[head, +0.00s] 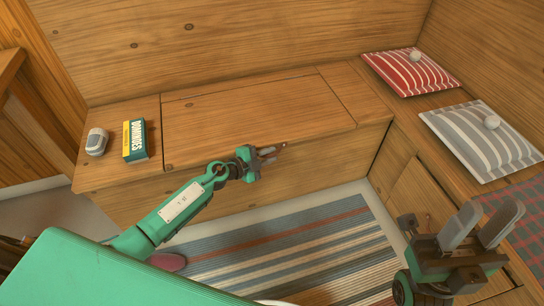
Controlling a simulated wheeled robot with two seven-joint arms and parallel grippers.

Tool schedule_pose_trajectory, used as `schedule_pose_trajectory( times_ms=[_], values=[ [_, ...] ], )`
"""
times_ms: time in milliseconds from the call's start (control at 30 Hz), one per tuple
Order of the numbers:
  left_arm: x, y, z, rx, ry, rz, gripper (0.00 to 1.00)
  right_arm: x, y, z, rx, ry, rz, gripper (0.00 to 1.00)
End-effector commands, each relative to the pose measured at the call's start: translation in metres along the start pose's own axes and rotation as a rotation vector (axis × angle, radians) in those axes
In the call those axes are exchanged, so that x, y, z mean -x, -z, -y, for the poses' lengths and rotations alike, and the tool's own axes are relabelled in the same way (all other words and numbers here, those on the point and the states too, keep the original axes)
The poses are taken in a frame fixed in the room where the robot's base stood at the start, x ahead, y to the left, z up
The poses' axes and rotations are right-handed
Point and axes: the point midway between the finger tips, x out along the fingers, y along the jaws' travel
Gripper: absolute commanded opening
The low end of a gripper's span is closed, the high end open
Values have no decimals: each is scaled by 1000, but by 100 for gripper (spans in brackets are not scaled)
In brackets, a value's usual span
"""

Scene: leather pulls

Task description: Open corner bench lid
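The corner bench lid (255,110) is a wide wooden panel in the bench top along the back wall, lying flat and closed. A small dark reddish-brown bit, perhaps its leather pull (284,145), shows at the front edge. My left gripper (275,154) is at the bench front just below that edge, its fingers pointing right, slightly apart, with nothing seen between them. The pull is just past its fingertips; I cannot tell whether they touch. My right gripper (491,208) is at the lower right, open and empty, fingers pointing up.
A dominoes box (135,140) and a small grey-white object (97,142) stand on the bench left of the lid. A red striped cushion (410,72) and a grey striped cushion (480,140) lie on the right bench. A striped rug (290,250) covers the floor.

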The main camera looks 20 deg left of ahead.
Motion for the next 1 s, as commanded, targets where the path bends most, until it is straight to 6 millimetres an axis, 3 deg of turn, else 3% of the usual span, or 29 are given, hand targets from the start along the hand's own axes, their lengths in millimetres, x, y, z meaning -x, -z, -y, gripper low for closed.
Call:
schedule_pose_trajectory(
  times_ms=[200,467,600,1000],
  values=[
    [-15,0,0,0,0,0,20,-1,0,0,0,3,-13,36],
    [-16,0,0,0,0,0,20,-2,0,0,0,3,-12,36],
    [-16,0,0,0,0,0,0,-2,0,0,0,3,-12,36],
    [-15,1,2,4,-2,0,0,-5,1,0,0,3,-14,36]
  ],
)
